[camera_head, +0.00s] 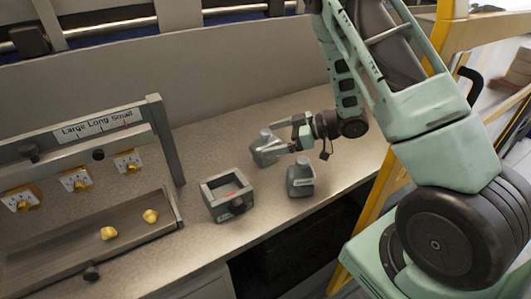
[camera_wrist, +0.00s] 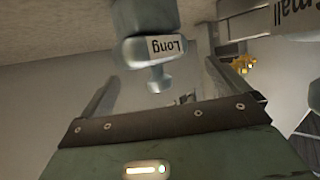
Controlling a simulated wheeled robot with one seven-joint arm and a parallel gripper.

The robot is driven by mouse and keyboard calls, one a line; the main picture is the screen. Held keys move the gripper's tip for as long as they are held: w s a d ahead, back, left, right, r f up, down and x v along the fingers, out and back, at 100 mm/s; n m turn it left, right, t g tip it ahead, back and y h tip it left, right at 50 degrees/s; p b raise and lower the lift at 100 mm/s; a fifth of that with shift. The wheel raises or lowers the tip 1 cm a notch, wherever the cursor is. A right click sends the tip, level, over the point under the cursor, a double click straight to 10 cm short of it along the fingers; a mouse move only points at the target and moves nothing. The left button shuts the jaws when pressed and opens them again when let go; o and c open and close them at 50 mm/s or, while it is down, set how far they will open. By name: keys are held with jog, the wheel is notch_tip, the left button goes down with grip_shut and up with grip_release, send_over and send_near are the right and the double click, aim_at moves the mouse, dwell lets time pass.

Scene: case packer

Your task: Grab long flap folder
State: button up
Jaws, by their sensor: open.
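The long flap folder (camera_wrist: 153,50) is a grey block with a "Long" label and a narrower stub towards me in the wrist view. My gripper (camera_wrist: 160,84) is open, with one finger on each side of the stub. I cannot tell whether either finger touches it. In the head view my gripper (camera_head: 287,146) reaches left to a grey-green tool (camera_head: 267,152) on the bench, which appears to be this folder. The fingertips partly overlap it there.
A similar grey-green tool (camera_head: 300,182) stands close in front of my gripper. An open square grey holder (camera_head: 213,207) sits to the left. Further left are a labelled panel (camera_head: 95,125) with switches and a tray (camera_head: 60,252) holding two yellow pieces.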

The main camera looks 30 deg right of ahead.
jog(key=shift+x, duration=0.8)
jog(key=c, duration=1.6)
jog(key=shift+s+f, duration=0.1)
jog(key=shift+f, duration=0.05)
jog(key=shift+c, duration=0.8)
